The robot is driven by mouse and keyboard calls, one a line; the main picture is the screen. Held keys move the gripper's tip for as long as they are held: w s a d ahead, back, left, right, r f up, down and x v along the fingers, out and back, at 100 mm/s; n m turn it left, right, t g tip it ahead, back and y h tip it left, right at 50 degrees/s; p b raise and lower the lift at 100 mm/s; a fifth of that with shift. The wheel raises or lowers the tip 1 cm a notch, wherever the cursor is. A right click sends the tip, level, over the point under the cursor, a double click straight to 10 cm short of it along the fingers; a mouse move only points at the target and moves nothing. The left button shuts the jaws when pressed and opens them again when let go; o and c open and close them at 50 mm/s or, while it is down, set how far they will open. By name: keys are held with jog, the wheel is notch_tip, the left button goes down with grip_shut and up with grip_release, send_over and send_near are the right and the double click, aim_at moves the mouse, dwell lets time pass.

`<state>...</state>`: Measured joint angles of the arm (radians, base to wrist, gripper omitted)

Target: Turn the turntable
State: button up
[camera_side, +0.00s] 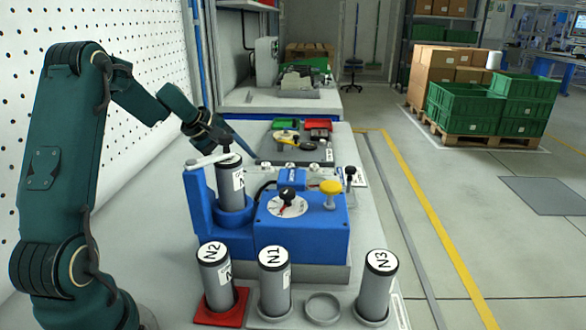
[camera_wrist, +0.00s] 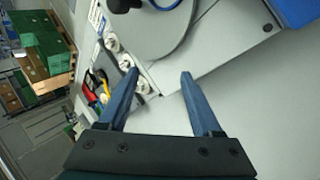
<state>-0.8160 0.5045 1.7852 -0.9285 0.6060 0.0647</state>
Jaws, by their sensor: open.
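A blue fixture (camera_side: 300,235) stands mid-bench in the side view. A white round dial plate (camera_side: 280,206) with a black knob and red mark lies on its top. A grey labelled cylinder (camera_side: 229,190) stands upright in its holder at left. I cannot tell for sure which part is the turntable. In the wrist view, a large grey round part (camera_wrist: 150,32) with a black knob (camera_wrist: 125,5) lies beyond my fingers. My gripper (camera_wrist: 160,74) is open with nothing between its fingers. In the side view my gripper (camera_side: 240,146) is close to the cylinder's top.
Capped cylinders N2 (camera_side: 216,278), N1 (camera_side: 274,282) and N3 (camera_side: 376,286) stand in front of the fixture; N2 is on a red base (camera_side: 221,310). An empty ring (camera_side: 322,308) lies between N1 and N3. A yellow knob (camera_side: 331,187) rises at right. Bins (camera_side: 293,123) stand farther back.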

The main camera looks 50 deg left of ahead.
jog(key=a+r+m+y, duration=0.5)
jog(key=a+m+y, duration=0.4)
jog(key=a+m, duration=0.45)
jog(key=w+r+m+t+y, duration=0.1)
jog(key=w+r+m+t, duration=0.25)
jog(key=r+m, duration=0.45)
jog(key=w+d+r+m+t+h, duration=0.2)
jog(key=d+m+t+h, duration=0.25)
jog(key=m, duration=0.65)
jog(key=w+d+r+m+t+h, duration=0.2)
jog(key=d+r+m+t+h, duration=0.3)
jog(key=m, duration=0.7)
jog(key=s+d+f+m+g+h, duration=0.2)
jog(key=d+f+m+g+h, duration=0.15)
jog(key=d+m+h, duration=0.55)
jog(key=f+m, duration=0.1)
jog(key=f, duration=0.5)
jog(key=d+f+m+y, duration=0.1)
jog(key=f, duration=0.5)
jog(key=f+m+y, duration=0.1)
jog(key=f, duration=0.5)
jog(key=shift+s+d+m, duration=0.15)
jog(key=shift+d+m, duration=0.1)
jog(key=shift+m, duration=0.1)
jog(key=shift+d+f, duration=0.1)
jog(key=shift+f, duration=0.35)
jog(key=shift+x, duration=2.55)
grip_shut()
